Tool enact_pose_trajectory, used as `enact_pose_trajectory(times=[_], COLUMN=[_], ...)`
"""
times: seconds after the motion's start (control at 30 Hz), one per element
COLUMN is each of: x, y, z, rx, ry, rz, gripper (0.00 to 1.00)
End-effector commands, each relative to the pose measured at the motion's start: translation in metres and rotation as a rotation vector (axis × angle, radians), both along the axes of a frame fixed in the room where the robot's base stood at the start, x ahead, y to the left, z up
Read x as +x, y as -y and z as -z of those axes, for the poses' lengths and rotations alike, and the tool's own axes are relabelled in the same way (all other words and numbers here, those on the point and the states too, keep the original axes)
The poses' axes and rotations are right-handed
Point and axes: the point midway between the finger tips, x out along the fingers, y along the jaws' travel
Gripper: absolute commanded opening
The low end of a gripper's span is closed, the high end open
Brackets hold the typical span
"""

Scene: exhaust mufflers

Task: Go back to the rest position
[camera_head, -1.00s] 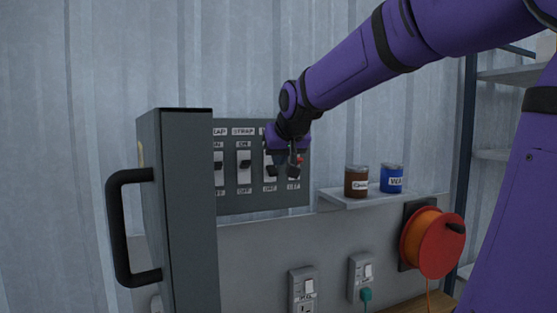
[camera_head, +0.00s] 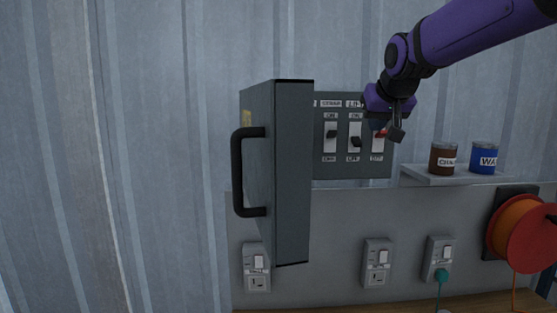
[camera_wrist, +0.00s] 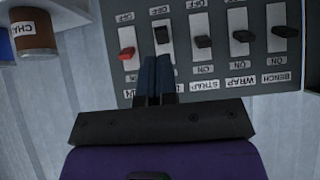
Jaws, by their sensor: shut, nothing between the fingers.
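My gripper (camera_head: 395,128) is in front of the right end of a grey switch panel (camera_head: 350,172). Its fingers are together and hold nothing. In the wrist view, the gripper (camera_wrist: 155,62) points at the panel (camera_wrist: 220,60), which appears upside down. The panel has a row of labelled levers. The end lever is red (camera_wrist: 127,53); the black lever beside it (camera_wrist: 162,35) sits towards its OFF label. The fingertips look close to these two levers, but I cannot tell whether they touch anything. The panel's open grey door (camera_head: 290,180) hides its left part.
The door's black handle (camera_head: 238,180) juts left. A shelf (camera_head: 450,178) holds a brown can (camera_head: 443,160) and a blue can (camera_head: 484,158). An orange cable reel (camera_head: 530,240) hangs at right. Several sockets (camera_head: 377,264) line the wall below. The left wall is clear.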

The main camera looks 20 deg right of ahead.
Motion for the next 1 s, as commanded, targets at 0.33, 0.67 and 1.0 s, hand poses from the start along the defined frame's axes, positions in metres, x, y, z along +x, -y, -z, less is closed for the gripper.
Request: enact_pose_trajectory(times=[0.33, 0.67, 1.0], x=[-0.065, -0.195, -0.233], y=[-0.045, -0.106, -0.117], z=[0.031, 0.115, 0.144], rx=[0.023, 0.048, 0.052], ry=[-0.090, -0.285, -0.348], rz=[-0.078, -0.232, -0.275], gripper=[0.00, 0.00, 0.00])
